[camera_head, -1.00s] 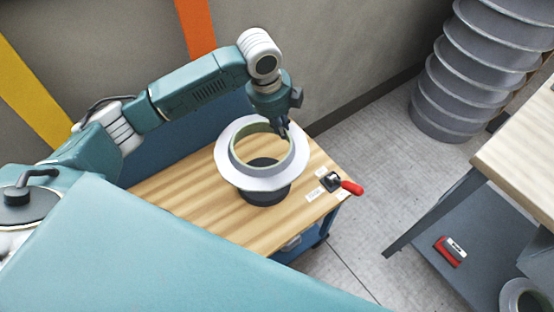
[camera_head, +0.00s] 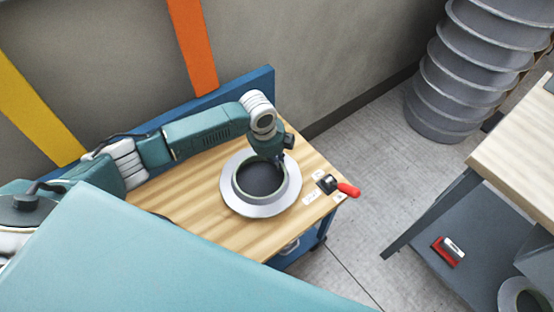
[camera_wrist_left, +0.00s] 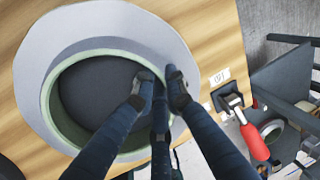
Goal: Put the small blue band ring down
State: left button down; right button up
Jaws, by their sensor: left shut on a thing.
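The ring (camera_head: 230,190) has a wide pale grey-white flange and a raised collar, greenish inside; I take it as the small blue band ring, though blue hardly shows. It lies level around a dark round block (camera_head: 262,178) on the wooden bench. The block fills its opening in the left wrist view (camera_wrist_left: 95,90). My left gripper (camera_head: 279,162) is shut on the right part of the collar, with fingers on both sides of the wall (camera_wrist_left: 158,90). Whether the flange touches the bench is hard to tell. My right gripper is out of view.
A toggle clamp with a red handle (camera_head: 348,189) and small labels sits at the bench's right edge. Bare wood (camera_head: 195,192) lies left of the ring. Stacked grey rings (camera_head: 445,90) and a second table (camera_head: 520,150) stand to the right.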

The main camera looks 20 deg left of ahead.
pick_arm(q)
jog(key=c, duration=1.8)
grip_release()
jog(key=v, duration=1.2)
jog(key=shift+r, duration=0.1)
